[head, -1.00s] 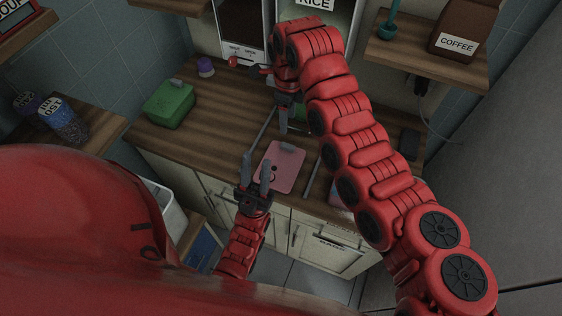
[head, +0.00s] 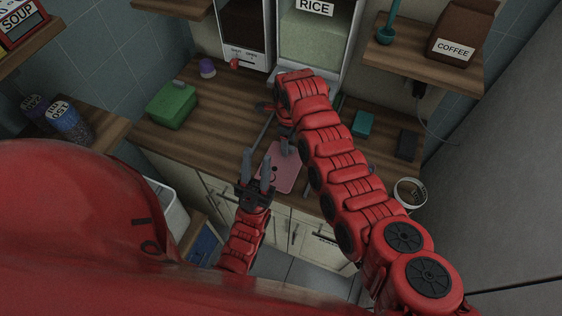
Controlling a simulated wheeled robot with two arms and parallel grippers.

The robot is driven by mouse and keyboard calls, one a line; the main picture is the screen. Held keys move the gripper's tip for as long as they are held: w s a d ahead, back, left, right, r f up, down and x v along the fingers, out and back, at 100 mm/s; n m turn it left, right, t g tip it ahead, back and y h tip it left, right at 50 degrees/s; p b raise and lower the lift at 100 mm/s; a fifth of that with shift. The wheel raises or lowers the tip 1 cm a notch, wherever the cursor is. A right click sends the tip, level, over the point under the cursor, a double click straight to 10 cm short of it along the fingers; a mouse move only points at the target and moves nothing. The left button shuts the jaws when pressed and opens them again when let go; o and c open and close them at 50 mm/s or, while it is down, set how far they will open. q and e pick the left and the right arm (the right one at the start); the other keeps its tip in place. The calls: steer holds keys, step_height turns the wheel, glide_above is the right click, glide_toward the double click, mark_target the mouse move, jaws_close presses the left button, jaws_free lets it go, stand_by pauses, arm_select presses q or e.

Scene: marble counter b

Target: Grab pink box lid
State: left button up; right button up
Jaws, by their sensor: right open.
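The pink box lid (head: 281,178) lies flat near the front edge of the wooden counter, with small dark marks on its face. My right arm hides its right side. My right gripper (head: 286,147) is over the far end of the lid. One grey finger shows there, and the rest is hidden behind my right arm; I cannot tell whether it touches the lid. My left gripper (head: 257,166) is in front of the counter, left of the lid, with its two fingers apart and nothing between them.
A green box (head: 171,106) and a purple-capped jar (head: 207,68) stand on the left of the counter (head: 222,110). A teal box (head: 361,124), a dark block (head: 406,144) and a white round container (head: 410,193) are at the right. Dispensers, including rice (head: 315,45), stand behind.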

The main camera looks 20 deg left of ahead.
steer(key=shift+f, duration=0.2)
jaws_close()
steer(key=shift+r, duration=0.15)
stand_by(0.4)
